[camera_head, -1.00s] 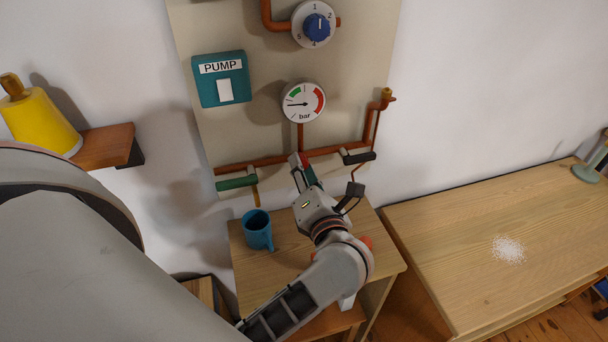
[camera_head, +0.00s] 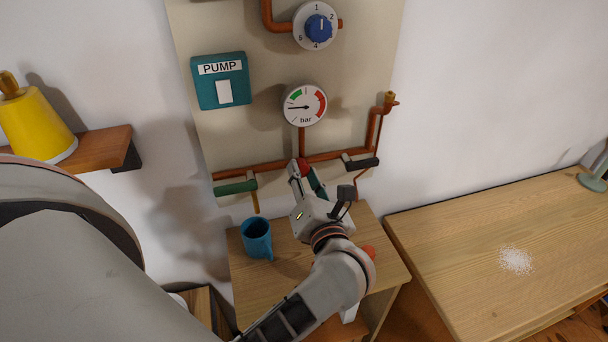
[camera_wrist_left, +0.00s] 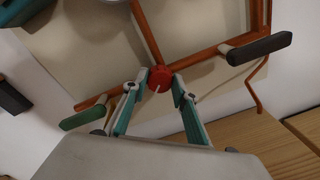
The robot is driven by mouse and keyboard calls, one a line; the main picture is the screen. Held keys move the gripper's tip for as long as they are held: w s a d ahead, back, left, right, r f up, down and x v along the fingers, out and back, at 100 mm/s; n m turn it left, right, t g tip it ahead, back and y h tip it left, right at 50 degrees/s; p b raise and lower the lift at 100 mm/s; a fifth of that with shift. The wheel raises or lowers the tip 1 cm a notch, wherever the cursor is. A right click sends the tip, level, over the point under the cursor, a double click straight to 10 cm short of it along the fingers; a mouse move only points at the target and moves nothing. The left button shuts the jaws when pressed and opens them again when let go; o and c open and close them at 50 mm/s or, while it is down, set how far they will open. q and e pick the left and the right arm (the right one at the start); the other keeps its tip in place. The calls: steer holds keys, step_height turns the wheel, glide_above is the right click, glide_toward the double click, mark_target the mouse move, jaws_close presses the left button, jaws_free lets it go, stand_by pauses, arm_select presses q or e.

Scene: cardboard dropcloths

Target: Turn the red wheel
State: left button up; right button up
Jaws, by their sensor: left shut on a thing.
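The red wheel (camera_wrist_left: 161,78) sits on the copper pipe below the gauge, with a pale line on its face. It also shows in the head view (camera_head: 303,165), partly hidden by the gripper. My left gripper (camera_wrist_left: 157,88) reaches up to it, with one finger on each side of the wheel, and is shut on it. In the head view my left gripper (camera_head: 306,177) points at the wall panel. My right gripper is not in view.
A green lever (camera_head: 236,187) is left of the wheel and a black lever (camera_head: 361,163) is right. The gauge (camera_head: 304,105), pump switch (camera_head: 221,80) and blue dial (camera_head: 318,27) are above. A blue mug (camera_head: 256,238) stands on the small table below.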

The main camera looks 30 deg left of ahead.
arm_select(q)
steer(key=o, duration=1.1)
steer(key=shift+f, duration=0.1)
